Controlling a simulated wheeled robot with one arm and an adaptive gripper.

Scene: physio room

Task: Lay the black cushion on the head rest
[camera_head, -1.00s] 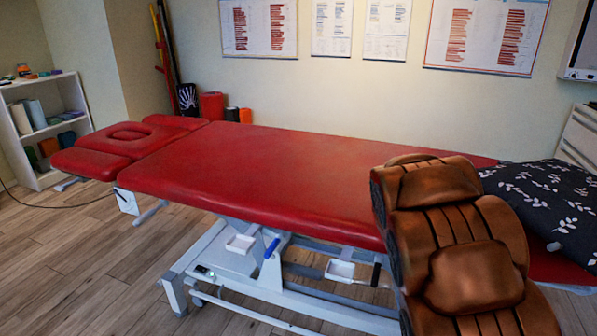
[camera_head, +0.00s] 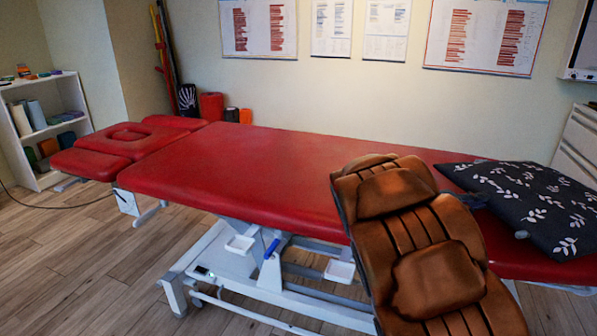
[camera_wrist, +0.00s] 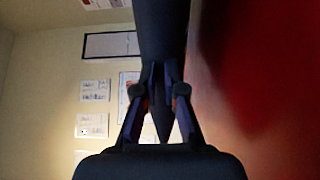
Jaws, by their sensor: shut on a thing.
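In the wrist view, the cushion (camera_wrist: 165,40) appears edge-on as a dark band. My gripper (camera_wrist: 160,98) is shut on its near edge; in the head view, the arm mostly hides the gripper. The red head rest (camera_head: 92,160), with an oval face opening and side pads, is at the table's far left end, with nothing on it.
The red table top (camera_head: 240,165) is bare between head rest and arm. A white shelf (camera_head: 22,122) stands left, and rolls and poles (camera_head: 165,60) stand behind the head rest. Posters (camera_head: 485,35) hang on the back wall. A white drawer unit (camera_head: 578,140) stands right.

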